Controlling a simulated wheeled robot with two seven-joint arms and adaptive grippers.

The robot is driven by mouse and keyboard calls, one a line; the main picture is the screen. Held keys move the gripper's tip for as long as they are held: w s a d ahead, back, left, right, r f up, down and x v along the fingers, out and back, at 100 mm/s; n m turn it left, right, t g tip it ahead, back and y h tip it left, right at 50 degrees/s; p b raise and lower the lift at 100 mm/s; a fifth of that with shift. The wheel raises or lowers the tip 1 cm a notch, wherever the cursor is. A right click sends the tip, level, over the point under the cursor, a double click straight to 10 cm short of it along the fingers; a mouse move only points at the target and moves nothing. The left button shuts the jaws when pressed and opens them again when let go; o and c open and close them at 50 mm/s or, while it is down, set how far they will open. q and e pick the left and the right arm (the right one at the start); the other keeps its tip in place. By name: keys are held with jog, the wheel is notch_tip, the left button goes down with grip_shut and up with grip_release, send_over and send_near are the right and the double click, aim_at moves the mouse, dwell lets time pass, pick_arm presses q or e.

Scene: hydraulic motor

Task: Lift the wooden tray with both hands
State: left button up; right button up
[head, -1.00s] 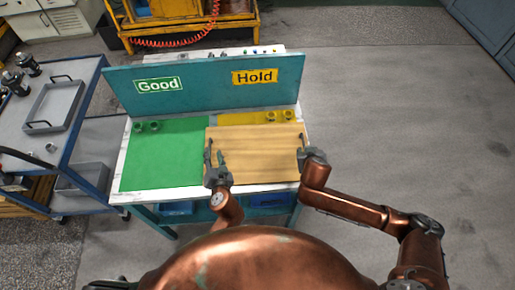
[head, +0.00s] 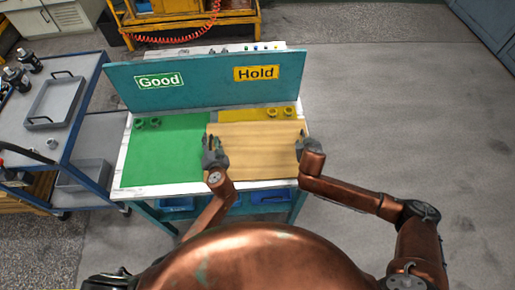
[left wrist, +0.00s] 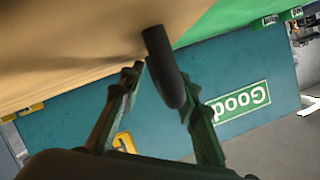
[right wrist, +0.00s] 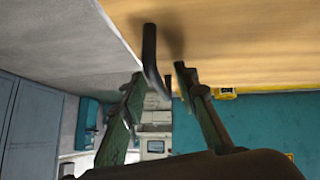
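The light wooden tray (head: 258,150) lies on the workbench, across the seam between the green and yellow areas. My left gripper (head: 212,145) is at its left end and my right gripper (head: 303,142) at its right end. In the left wrist view, the dark left handle (left wrist: 165,65) stands between the two open fingers (left wrist: 158,82). In the right wrist view, the dark right handle (right wrist: 150,52) reaches between the open fingers (right wrist: 158,80). In both wrist views, I see no clear finger grip on the handle. The grippers hide both handles in the head view.
The green mat (head: 160,165) fills the bench's left side. A teal back panel (head: 205,75) with Good and Hold signs stands behind. Small parts sit on the green (head: 148,123) and yellow (head: 280,113) areas. A blue cart (head: 70,140) stands at left. Open floor lies right.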

pick_arm(q)
jog(key=shift+c, duration=0.4)
pick_arm(e)
jog(key=shift+c, duration=0.5)
pick_arm(q)
grip_shut()
pick_arm(e)
grip_shut()
pick_arm(q)
jog(key=shift+r, duration=0.1)
pick_arm(e)
jog(key=shift+r, duration=0.1)
